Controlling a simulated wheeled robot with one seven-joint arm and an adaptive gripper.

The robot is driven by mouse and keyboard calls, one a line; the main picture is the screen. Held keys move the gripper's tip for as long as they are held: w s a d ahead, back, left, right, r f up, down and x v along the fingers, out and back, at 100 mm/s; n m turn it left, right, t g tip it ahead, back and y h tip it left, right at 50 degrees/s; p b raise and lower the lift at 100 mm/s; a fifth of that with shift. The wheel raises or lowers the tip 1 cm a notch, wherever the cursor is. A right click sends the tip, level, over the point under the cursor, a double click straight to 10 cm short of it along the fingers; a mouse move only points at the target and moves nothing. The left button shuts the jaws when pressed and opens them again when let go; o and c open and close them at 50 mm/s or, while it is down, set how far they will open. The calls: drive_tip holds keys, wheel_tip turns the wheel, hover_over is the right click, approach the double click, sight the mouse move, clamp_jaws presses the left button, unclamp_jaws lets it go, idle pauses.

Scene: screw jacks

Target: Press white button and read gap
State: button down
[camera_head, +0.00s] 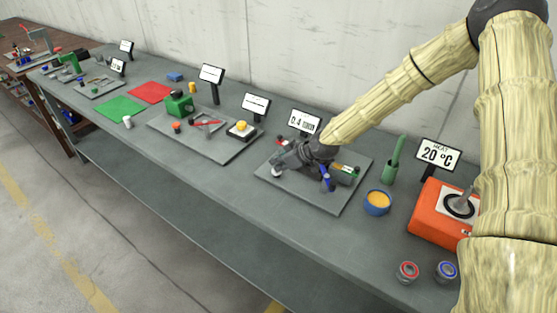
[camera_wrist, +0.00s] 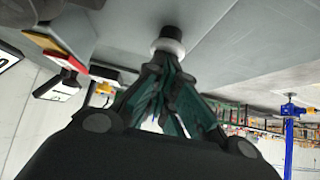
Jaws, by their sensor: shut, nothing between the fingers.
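The white button (camera_wrist: 170,46) sits on a dark round base on a grey plate (camera_head: 335,203). It also shows small and pale beside my fingertips in the head view (camera_head: 277,172). My gripper (camera_wrist: 167,72) is shut and empty, its fingertips right at the button's face; I cannot tell whether they touch or press it. A display (camera_head: 304,121) behind the plate reads 0.4 with small blurred text. A blue upright part (camera_head: 327,178) stands on the plate right of my gripper, and shows at the right of the wrist view (camera_wrist: 290,130). My gripper hides part of the fixture.
Left is another plate with a yellow button (camera_head: 241,126).

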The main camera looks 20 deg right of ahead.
drive_tip(key=shift+s+f, duration=0.5)
drive_tip(key=shift+f, duration=0.05)
drive_tip(key=r+p, duration=0.1)
drive_tip(key=r, duration=0.2)
drive_tip(key=r+p, duration=0.1)
drive_tip(key=r, duration=0.1)
drive_tip(key=shift+w+p, duration=0.35)
drive_tip(key=shift+w, duration=0.05)
drive_tip(key=shift+s+d+b, duration=0.25)
drive_tip(key=shift+b, duration=0.25)
drive_tip(key=b+v, duration=0.3)
drive_tip(key=v, duration=0.6)
drive_tip(key=shift+r, duration=0.45)
drive_tip(key=shift+w, duration=0.1)
